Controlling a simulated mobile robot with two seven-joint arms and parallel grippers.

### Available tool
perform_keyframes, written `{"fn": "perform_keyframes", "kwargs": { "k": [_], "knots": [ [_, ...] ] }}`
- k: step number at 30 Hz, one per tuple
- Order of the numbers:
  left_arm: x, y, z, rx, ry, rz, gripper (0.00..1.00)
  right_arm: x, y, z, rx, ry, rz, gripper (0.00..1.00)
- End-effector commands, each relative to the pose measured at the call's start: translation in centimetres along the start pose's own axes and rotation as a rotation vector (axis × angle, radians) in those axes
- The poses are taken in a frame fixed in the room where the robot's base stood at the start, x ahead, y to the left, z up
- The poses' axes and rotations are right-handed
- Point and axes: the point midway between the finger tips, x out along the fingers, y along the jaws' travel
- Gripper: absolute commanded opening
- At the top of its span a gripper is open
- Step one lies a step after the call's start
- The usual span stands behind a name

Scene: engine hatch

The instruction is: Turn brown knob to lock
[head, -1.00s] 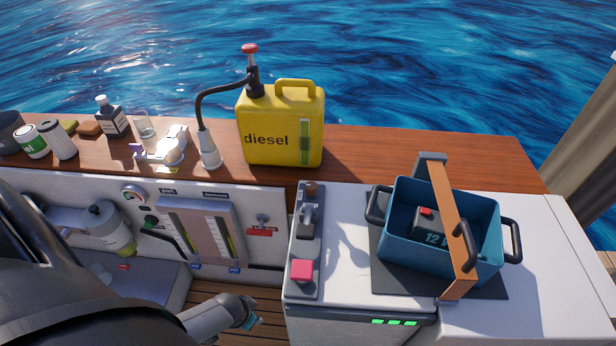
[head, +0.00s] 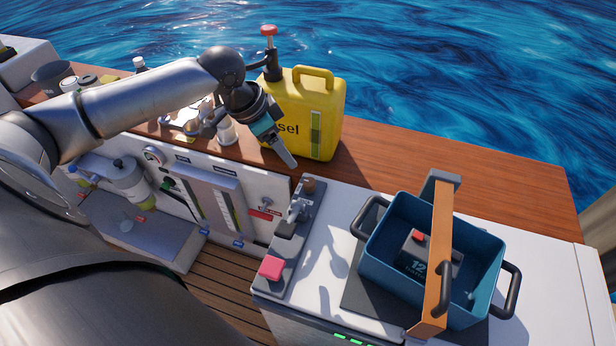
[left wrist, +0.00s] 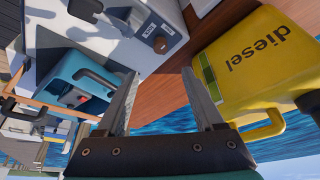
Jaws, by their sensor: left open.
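The brown knob (head: 308,185) stands at the far end of a dark grey strip (head: 283,243) along the left edge of the white console. In the left wrist view the brown knob (left wrist: 160,45) shows beyond and between my fingers, beside small labels. My left gripper (head: 287,160) is above the wooden deck in front of the yellow diesel can, up and to the left of the knob and apart from it. In the left wrist view my left gripper (left wrist: 160,95) has its two fingers spread with nothing between them. My right gripper is not in view.
A metal latch (head: 298,210) and a pink-red button (head: 271,268) share the strip. A yellow diesel can (head: 330,110) with a pump stands close behind my gripper. A blue battery box (head: 385,250) with an orange bar sits to the right. The wood behind the console is bare.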

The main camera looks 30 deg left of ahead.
Motion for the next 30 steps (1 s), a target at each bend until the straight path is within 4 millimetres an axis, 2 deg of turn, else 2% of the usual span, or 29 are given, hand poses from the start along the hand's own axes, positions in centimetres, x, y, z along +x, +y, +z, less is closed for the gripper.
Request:
{"fn": "perform_keyframes", "kwargs": {
  "k": [18,24,30],
  "knots": [
    [12.2,0.0,0.0,-0.004,0.004,0.000,0.69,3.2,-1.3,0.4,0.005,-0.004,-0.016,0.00],
    [14.3,-0.1,-0.1,-0.003,0.003,-0.002,0.69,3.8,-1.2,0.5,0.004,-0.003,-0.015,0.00],
    [14.8,-0.1,-0.1,-0.001,0.003,-0.003,0.69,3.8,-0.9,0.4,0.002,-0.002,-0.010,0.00]
  ]
}}
